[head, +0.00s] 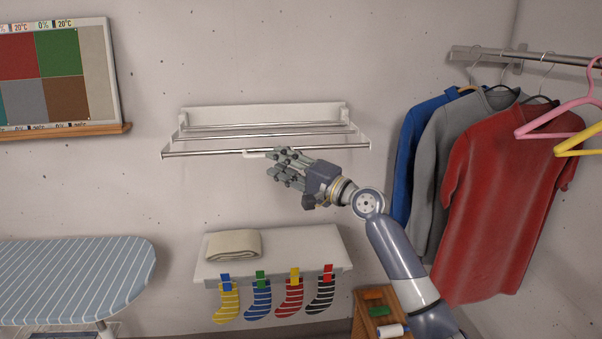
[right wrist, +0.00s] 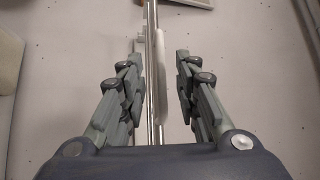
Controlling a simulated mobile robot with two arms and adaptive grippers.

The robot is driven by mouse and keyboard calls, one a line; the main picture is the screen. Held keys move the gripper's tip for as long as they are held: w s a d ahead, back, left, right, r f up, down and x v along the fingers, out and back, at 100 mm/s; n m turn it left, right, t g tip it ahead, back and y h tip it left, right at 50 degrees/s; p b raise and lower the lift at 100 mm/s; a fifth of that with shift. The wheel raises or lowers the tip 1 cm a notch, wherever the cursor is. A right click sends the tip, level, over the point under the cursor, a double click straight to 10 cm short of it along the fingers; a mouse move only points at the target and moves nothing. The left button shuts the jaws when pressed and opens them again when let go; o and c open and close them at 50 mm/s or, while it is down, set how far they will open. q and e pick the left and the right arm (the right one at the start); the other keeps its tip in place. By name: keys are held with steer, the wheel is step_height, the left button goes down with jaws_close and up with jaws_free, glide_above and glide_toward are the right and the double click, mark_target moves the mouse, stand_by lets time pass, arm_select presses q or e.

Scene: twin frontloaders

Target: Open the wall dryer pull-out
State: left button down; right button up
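The white wall dryer (head: 262,113) hangs on the wall in the middle of the head view. Its steel rails lie in front of the back plate, and the front rail (head: 210,153) is the lowest in the picture. A small white handle (head: 254,154) sits at that rail. My right gripper (head: 275,163) is open at the handle, partly covering it. In the right wrist view, the steel rail and the white handle (right wrist: 160,75) run between the two spread fingers, with gaps on both sides. My left gripper is not in view.
A white shelf (head: 320,245) with a folded cloth (head: 233,244) and clipped striped socks is below. Hanging shirts (head: 505,190) are close on the right. An ironing board (head: 75,275) stands at lower left, a board (head: 55,75) at upper left.

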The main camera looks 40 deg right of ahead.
steer(key=v, duration=0.6)
steer(key=shift+s, duration=0.45)
steer(key=shift+d+f, duration=0.1)
